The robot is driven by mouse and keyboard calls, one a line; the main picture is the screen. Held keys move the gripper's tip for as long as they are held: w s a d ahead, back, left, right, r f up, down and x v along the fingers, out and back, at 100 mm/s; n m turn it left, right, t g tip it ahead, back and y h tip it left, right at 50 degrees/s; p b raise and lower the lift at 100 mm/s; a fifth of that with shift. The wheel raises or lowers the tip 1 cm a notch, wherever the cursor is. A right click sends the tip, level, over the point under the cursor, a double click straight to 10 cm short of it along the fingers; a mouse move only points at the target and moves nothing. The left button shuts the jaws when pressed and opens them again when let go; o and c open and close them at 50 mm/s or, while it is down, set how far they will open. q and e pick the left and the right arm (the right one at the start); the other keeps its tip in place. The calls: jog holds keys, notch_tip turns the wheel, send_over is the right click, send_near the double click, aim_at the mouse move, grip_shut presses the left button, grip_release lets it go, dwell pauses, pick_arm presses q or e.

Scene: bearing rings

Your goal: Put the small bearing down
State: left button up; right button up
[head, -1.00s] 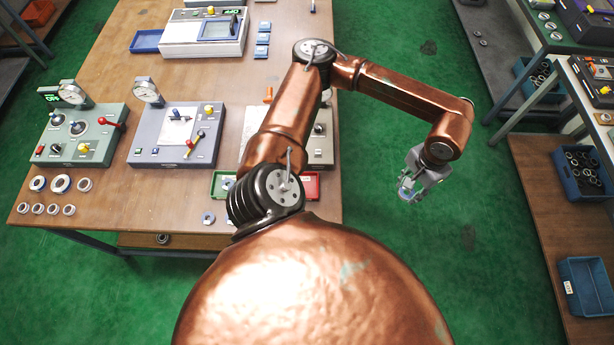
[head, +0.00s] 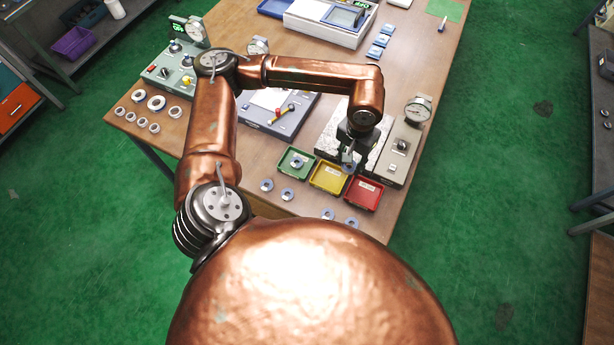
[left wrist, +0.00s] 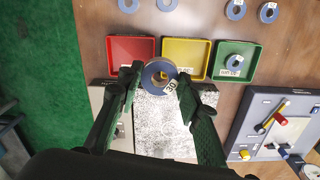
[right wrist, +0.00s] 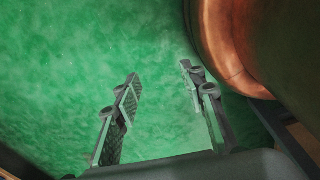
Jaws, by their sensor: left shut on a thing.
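My left gripper (head: 347,164) is shut on a bearing ring (left wrist: 149,71) with a blue face, a metallic rim and a white tag reading 30. In the left wrist view the ring sits between the two fingertips (left wrist: 157,76), overlapping the near edges of the red tray (left wrist: 119,46) and yellow tray (left wrist: 180,48) and the speckled plate (left wrist: 160,125). Its height above them is hard to tell. The green tray (head: 284,160) holds another bearing (head: 297,163). The red tray appears empty. My right gripper (right wrist: 160,70) is open and empty above green floor.
Loose bearings (head: 287,194) lie in front of the trays near the table edge, with several more rings (head: 156,103) at the left. A grey gauge box (head: 400,150) stands right of the plate. A lever panel (head: 283,112) stands behind the green tray.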

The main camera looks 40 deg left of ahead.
pick_arm(q)
jog(key=shift+s+a+f+n, duration=0.2)
jog(key=shift+s+a+n, duration=0.15)
jog(key=shift+n, duration=0.35)
jog(key=shift+s+a+f+n, duration=0.15)
jog(key=shift+s+n, duration=0.15)
jog(key=shift+n, duration=0.5)
jog(key=s+a+f+n, duration=0.1)
jog(key=s+f+n, duration=0.15)
jog(key=n, duration=0.95)
jog(key=s+a+f+n, duration=0.2)
jog(key=s+n, duration=0.2)
jog(key=n, duration=2.4)
send_over(329, 179)
jog(key=f, duration=1)
jog(key=shift+s+d+f+b, duration=0.1)
jog(key=shift+s+f+b, duration=0.2)
jog(key=shift+s+f, duration=0.1)
jog(key=shift+w+f+m, duration=0.3)
jog(key=shift+w+f, duration=0.1)
jog(key=shift+f, duration=1.6)
